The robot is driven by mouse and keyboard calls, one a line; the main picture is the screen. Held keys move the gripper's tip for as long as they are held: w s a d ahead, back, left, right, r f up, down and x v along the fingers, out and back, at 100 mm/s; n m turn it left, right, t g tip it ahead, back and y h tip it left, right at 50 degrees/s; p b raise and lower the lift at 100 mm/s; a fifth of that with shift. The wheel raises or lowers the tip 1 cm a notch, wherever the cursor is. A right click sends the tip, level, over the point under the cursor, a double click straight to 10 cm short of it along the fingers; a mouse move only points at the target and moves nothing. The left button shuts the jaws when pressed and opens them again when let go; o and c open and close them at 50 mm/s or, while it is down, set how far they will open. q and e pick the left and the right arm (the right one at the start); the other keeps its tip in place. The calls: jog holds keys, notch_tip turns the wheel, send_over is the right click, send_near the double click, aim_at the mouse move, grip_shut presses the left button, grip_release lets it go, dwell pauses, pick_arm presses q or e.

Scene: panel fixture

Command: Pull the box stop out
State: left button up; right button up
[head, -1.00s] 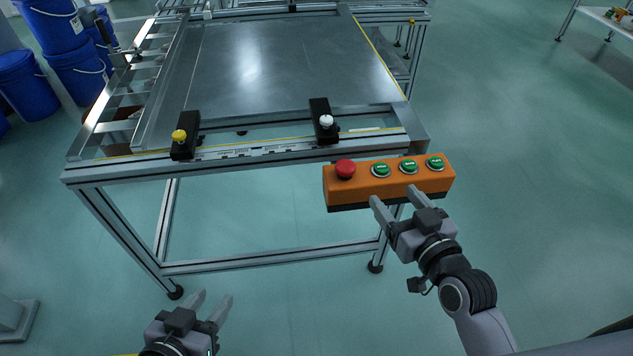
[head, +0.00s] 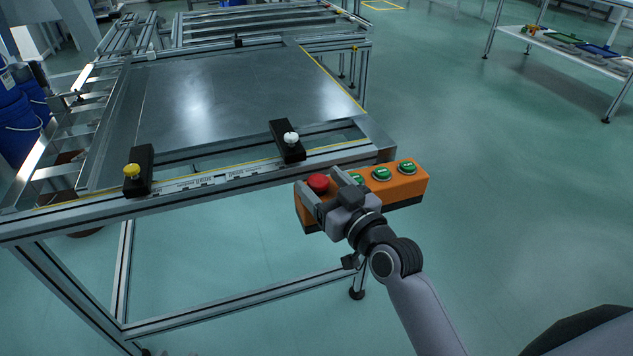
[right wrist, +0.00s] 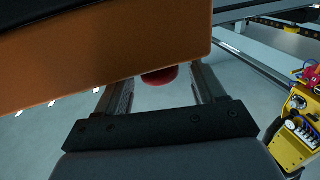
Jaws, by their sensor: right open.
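The box stop is a red mushroom button (head: 318,183) at the left end of the orange control box (head: 408,187). My right gripper (head: 319,178) is open, with one finger on each side of the red button in the head view. In the right wrist view the red button (right wrist: 160,76) shows between the two spread fingers (right wrist: 160,92), partly hidden by the orange box (right wrist: 110,50). I cannot tell whether a finger touches it. My left gripper is not clearly in view.
Several green buttons (head: 381,174) sit along the box to the right of the red one; my gripper partly covers the nearest. The metal frame table (head: 230,95) stands behind, with a yellow knob (head: 132,170) and a white knob (head: 291,138) on black blocks.

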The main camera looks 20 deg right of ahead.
pick_arm(q)
jog(key=shift+w+d, duration=0.1)
jog(key=shift+d, duration=0.1)
pick_arm(e)
jog(key=shift+x, duration=1.05)
